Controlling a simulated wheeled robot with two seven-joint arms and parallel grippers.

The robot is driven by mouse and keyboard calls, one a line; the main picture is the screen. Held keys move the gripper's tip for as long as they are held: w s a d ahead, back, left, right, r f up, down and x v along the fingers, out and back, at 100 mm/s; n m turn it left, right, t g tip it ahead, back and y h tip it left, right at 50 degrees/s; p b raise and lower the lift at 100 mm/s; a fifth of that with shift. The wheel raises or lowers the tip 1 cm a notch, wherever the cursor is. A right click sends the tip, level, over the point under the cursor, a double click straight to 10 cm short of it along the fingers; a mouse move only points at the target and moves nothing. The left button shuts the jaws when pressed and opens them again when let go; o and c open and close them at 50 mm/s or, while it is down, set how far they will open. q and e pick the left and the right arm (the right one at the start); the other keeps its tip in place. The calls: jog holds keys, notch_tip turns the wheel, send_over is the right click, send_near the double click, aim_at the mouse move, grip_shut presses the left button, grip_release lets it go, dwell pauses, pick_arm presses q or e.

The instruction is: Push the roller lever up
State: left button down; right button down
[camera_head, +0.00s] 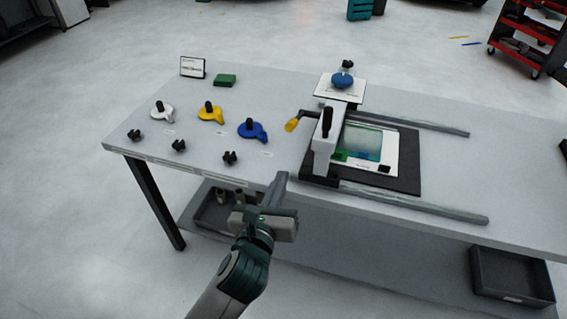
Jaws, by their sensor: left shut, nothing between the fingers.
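The roller lever has a yellow handle (292,125) that sticks out at the left side of the roller frame (323,148). The roller frame is light grey with a black knob on top and stands across a dark plate on the table. My left gripper (279,178) is shut and empty at the table's front edge, below and a little left of the lever, apart from it. My right gripper is not in view.
Blue (252,130), yellow (210,112) and white (163,110) tools lie on the table (135,149) at left, with small black knobs before them. Two rails (420,202) run right. A blue knob (343,80) stands behind the roller. A dark bin (512,272) sits below at right.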

aim_at(296, 120)
pick_arm(q)
jog(key=w+d+r+p, duration=0.2)
jog(key=w+p, duration=0.2)
jog(key=w, duration=0.6)
jog(key=shift+w+r, duration=0.3)
jog(key=shift+r, duration=0.05)
jog(key=shift+w+d, duration=0.1)
